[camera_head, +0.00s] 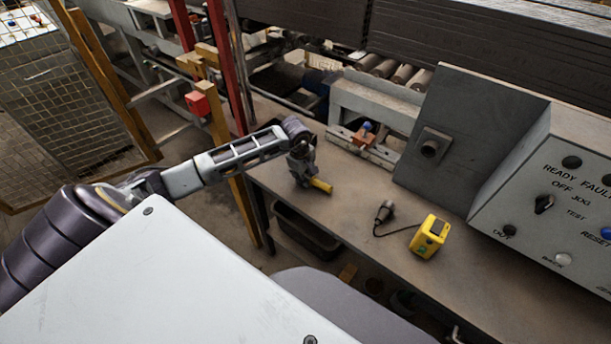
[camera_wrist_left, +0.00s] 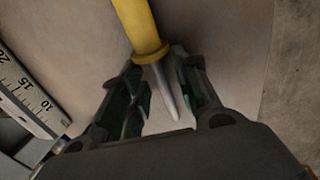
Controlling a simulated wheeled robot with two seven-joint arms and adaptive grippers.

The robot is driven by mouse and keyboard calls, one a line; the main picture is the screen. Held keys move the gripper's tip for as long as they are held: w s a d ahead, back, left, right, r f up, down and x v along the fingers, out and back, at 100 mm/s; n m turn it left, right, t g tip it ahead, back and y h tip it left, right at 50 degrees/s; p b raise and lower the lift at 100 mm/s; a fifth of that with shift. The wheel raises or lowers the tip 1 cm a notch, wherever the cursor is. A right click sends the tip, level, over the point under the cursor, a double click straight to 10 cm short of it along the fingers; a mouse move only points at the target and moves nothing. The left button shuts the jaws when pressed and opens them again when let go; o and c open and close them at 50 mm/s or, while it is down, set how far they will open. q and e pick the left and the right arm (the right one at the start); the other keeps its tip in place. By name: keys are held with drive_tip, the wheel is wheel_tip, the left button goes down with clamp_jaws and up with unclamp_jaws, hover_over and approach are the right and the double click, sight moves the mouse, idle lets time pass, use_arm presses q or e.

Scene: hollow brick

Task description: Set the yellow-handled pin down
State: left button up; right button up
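The pin has a yellow handle (camera_head: 321,186) and a thin metal shaft. In the head view its handle sticks out beside my left gripper (camera_head: 302,176), low at the bench's left end. In the left wrist view the yellow handle (camera_wrist_left: 139,24) points away from my left gripper (camera_wrist_left: 160,76), and the bare shaft (camera_wrist_left: 166,92) lies between the fingers. The fingers stand apart, with a visible gap beside the shaft, so the gripper looks open around it. The handle appears at or very near the bench top; exact contact cannot be told. My right gripper is not in view.
The bench (camera_head: 375,185) is clear in the middle. A yellow box (camera_head: 429,236) with a cable to a dark plug (camera_head: 384,212) lies on it. A grey control panel (camera_head: 556,195) stands right. A ruler scale (camera_wrist_left: 24,90) shows in the left wrist view.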

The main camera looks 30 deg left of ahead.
use_arm(q)
drive_tip(key=shift+r, duration=0.15)
wheel_tip(320, 180, up, 12)
drive_tip(key=s, duration=0.2)
drive_tip(key=shift+s+a+b, duration=0.15)
drive_tip(key=shift+b, duration=0.15)
idle(0.3)
idle(0.4)
